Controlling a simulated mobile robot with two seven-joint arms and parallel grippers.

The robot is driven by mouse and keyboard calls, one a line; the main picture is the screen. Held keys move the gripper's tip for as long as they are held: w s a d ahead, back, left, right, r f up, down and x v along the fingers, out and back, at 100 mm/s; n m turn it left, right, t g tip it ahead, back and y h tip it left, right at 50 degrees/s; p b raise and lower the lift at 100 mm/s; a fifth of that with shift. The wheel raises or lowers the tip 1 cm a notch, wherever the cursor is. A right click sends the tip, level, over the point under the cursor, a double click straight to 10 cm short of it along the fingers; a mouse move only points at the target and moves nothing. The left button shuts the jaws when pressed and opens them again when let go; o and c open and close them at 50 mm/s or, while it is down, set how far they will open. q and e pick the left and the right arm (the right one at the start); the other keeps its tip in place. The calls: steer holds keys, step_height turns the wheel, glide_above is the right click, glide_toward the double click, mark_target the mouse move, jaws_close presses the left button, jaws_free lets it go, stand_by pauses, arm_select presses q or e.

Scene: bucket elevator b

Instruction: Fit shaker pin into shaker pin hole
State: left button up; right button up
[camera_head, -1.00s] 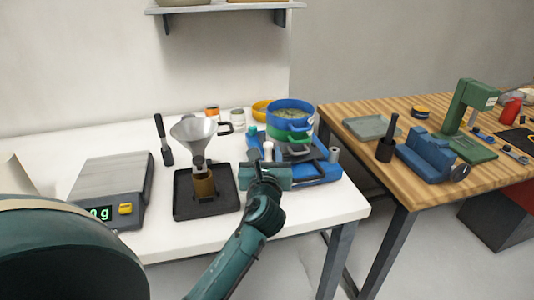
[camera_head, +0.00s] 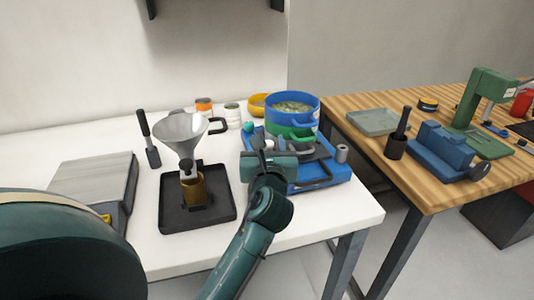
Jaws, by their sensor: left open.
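The blue shaker base (camera_head: 322,179) stands on the right part of the white table, with a blue sieve pan (camera_head: 293,108) and a green ring on top. A small grey cylinder (camera_head: 342,153) stands at its right corner. My left gripper (camera_head: 268,158) is in front of the shaker's left side and hides part of it. It is open; its fingertips are small and partly hidden by its own body. A pale upright piece shows by the fingers, and I cannot tell if it is the shaker pin or a finger. The pin hole cannot be made out. My right gripper is out of view.
A funnel (camera_head: 181,132) stands over a brown cup in a black tray (camera_head: 170,218) left of the gripper. A scale (camera_head: 100,182) is further left. Jars and a yellow bowl stand behind. A wooden table (camera_head: 430,192) with a blue vise (camera_head: 440,150) is at right.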

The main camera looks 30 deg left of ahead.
arm_select(q)
jaws_close()
stand_by(0.5)
